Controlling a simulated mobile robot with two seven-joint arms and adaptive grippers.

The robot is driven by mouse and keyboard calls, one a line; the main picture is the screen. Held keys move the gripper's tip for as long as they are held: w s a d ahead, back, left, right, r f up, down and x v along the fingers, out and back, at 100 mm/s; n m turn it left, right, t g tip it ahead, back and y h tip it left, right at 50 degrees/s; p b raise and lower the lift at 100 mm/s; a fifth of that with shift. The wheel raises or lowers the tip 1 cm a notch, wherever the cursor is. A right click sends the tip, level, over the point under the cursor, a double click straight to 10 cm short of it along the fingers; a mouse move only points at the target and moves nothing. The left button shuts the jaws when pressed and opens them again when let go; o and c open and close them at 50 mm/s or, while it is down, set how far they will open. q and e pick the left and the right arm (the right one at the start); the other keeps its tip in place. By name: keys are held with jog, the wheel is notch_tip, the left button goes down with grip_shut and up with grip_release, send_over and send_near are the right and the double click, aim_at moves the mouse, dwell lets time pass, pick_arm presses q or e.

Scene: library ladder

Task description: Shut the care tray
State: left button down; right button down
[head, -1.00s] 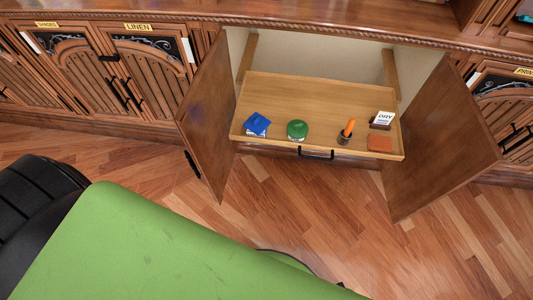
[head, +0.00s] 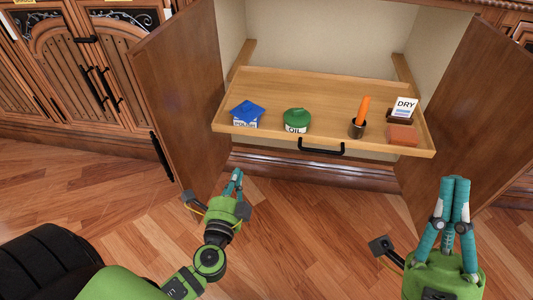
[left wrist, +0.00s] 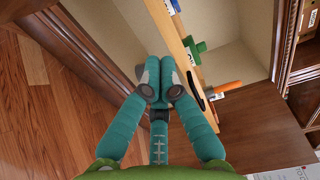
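The care tray (head: 330,88) is a shallow light-wood tray pulled out between the open cabinet doors, with a black bar handle (head: 321,148) on its front. In the left wrist view the tray front (left wrist: 173,42) and handle (left wrist: 194,82) show to the right of the fingers. My left gripper (head: 236,178) is shut and empty, below and left of the handle, apart from it. Its fingertips (left wrist: 160,92) meet in the left wrist view. My right gripper (head: 455,182) is shut and empty, in front of the right door, to the right of the tray.
In the tray are a blue-topped polish box (head: 247,114), a green oil tin (head: 297,120), an orange-handled tool in a cup (head: 360,118), a DRY card (head: 404,108) and a reddish block (head: 403,136). The left door (head: 180,90) and right door (head: 470,110) stand open beside the tray.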

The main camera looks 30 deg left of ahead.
aim_at(250, 131)
pick_arm(q)
jog(key=x, duration=1.2)
jog(key=shift+w+a+r, duration=0.1)
jog(key=shift+w+r, duration=0.15)
jog(key=shift+w, duration=0.05)
jog(key=shift+w+a, duration=0.2)
jog(key=shift+w, duration=0.5)
jog(key=shift+w, duration=0.1)
